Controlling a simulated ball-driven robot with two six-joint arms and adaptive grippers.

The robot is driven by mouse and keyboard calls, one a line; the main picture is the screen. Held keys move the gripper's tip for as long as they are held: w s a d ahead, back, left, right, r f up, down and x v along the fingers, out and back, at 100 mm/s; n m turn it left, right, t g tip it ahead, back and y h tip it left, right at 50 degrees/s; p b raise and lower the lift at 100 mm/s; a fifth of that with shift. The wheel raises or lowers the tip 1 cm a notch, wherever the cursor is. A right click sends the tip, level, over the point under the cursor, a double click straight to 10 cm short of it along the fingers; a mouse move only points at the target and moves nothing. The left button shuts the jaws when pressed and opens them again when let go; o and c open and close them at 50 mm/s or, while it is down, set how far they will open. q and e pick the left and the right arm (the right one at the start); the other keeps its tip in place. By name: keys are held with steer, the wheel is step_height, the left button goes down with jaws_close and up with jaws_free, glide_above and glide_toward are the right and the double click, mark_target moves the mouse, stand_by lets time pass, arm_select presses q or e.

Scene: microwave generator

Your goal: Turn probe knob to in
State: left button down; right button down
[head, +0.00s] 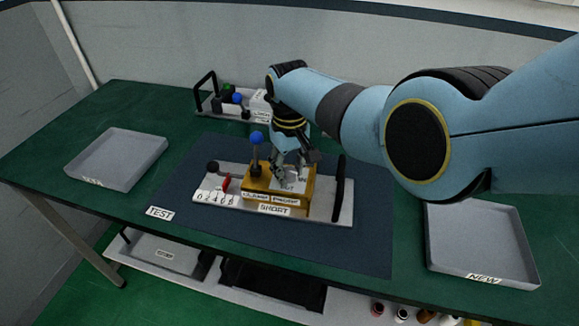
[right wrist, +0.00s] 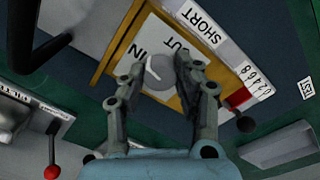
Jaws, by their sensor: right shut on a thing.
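The probe knob (right wrist: 158,74) is a round grey knob with a pale pointer mark, on a white plate lettered IN and OUT. In the right wrist view it sits between the two fingers of my right gripper (right wrist: 161,68), which is shut on it. In the head view my right gripper (head: 291,172) points down onto the yellow-brown box (head: 262,184) labelled SHORT and hides most of the knob. The exact direction of the pointer is hard to tell. My left gripper is not in view.
The box stands on a grey-white base plate (head: 322,210) with a black handle (head: 339,188) on its right. A blue-balled lever (head: 257,140) rises close left of my gripper. A second unit (head: 208,95) stands behind. Grey trays lie left (head: 115,158) and right (head: 470,240).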

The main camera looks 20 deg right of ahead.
mark_target(289, 171)
steer(key=shift+n, duration=1.2)
steer(key=c, duration=0.9)
jaws_free()
steer(key=shift+c, duration=0.2)
step_height(289, 171, up, 12)
